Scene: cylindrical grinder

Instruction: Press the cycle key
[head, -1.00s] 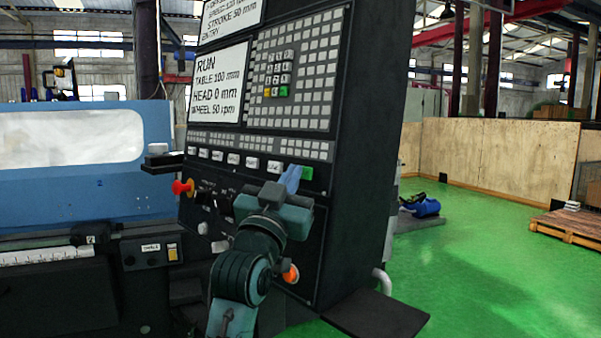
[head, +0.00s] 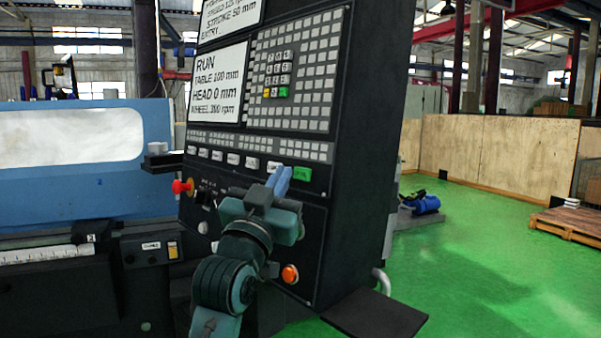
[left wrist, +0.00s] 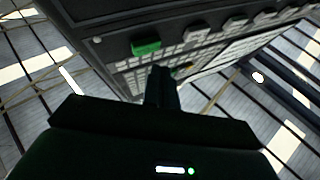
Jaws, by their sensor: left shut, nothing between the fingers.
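A green key (head: 302,174) ends the row of labelled white keys on the dark control panel (head: 321,215); its label is too small to read surely, so I cannot confirm that it is the cycle key. The green key also shows in the left wrist view (left wrist: 146,46). My left gripper (head: 280,178) is shut and empty, its blue fingertips just left of the green key in the head view. In the left wrist view the closed fingers (left wrist: 161,78) appear below and right of it, apart in the picture. My right gripper is not in view.
A red knob (head: 181,187) and an orange button (head: 289,274) stand out from the panel. A blue machine cover (head: 80,190) is at left.

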